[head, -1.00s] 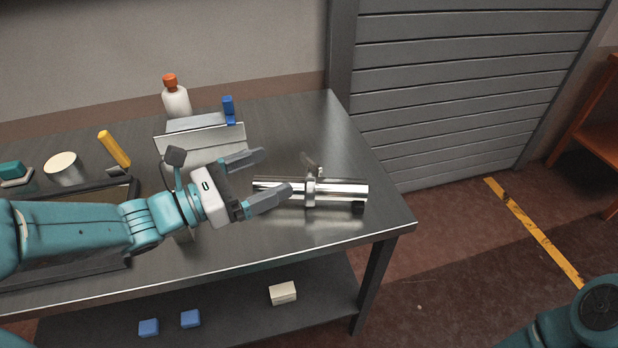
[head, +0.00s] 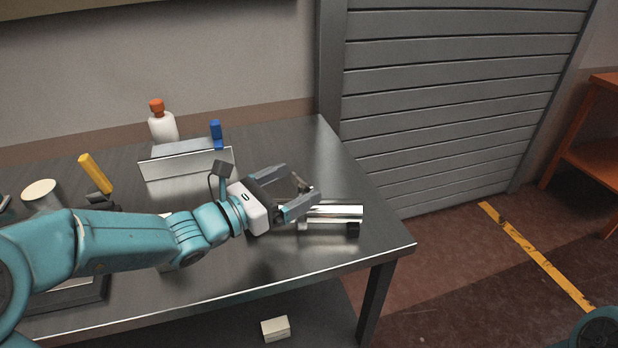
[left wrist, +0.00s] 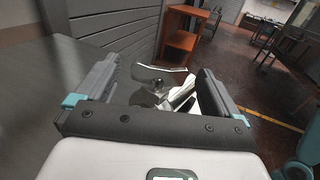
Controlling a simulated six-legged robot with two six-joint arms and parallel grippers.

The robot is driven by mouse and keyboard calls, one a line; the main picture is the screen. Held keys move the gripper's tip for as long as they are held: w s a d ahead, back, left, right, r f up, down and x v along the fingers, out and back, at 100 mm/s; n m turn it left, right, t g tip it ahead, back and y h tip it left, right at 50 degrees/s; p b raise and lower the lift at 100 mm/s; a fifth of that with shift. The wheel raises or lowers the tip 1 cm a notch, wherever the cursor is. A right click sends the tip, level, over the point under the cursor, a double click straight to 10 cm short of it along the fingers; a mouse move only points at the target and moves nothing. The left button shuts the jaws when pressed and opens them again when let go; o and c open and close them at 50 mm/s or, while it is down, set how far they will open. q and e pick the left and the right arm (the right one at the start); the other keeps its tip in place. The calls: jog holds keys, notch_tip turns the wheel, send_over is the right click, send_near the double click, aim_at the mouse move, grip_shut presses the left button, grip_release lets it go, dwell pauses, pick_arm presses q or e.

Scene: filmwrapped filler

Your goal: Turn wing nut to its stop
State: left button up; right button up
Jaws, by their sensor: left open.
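The wing nut (left wrist: 160,76) is a shiny metal piece with spread wings, seen between the fingers in the left wrist view. In the head view it is mostly hidden by my left gripper (head: 314,192). It belongs to a clamp around a bright metal pipe (head: 340,212) lying along the right part of the steel table. My left gripper is open, its two grey fingers on either side of the wing nut; I cannot tell whether they touch it. The near finger covers the pipe's left part and the clamp. My right gripper is not in view.
A metal holder (head: 185,163) with a blue item (head: 216,134) stands behind the gripper, beside a white bottle with orange cap (head: 162,122). A yellow handle (head: 96,172) and a round pale-topped can (head: 40,195) are at left. The table's right end (head: 385,215) is clear.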

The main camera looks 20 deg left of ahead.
aim_at(299, 181)
pick_arm(q)
jog(key=x, duration=0.4)
jog(key=shift+w+d, duration=0.15)
jog(key=shift+w, duration=0.1)
jog(key=c, duration=1)
jog(key=shift+r+m+g+h+p, duration=0.15)
jog(key=shift+m+g+h+p, duration=0.3)
jog(key=shift+p, duration=0.2)
jog(key=m+g+h+p, duration=0.2)
jog(key=g+h+p, duration=0.1)
jog(key=shift+s+d+r+m, duration=0.1)
jog(key=shift+s+d+m, duration=0.05)
jog(key=shift+s+m, duration=0.1)
jog(key=shift+s+d+f+m+g+h+p, duration=0.1)
jog(key=shift+m+g+h+p, duration=0.5)
jog(key=shift+g+p, duration=0.25)
jog(key=shift+s+f+m+g+h+p, duration=0.1)
jog(key=shift+m+g+h+p, duration=0.35)
jog(key=shift+m+g+p, duration=0.3)
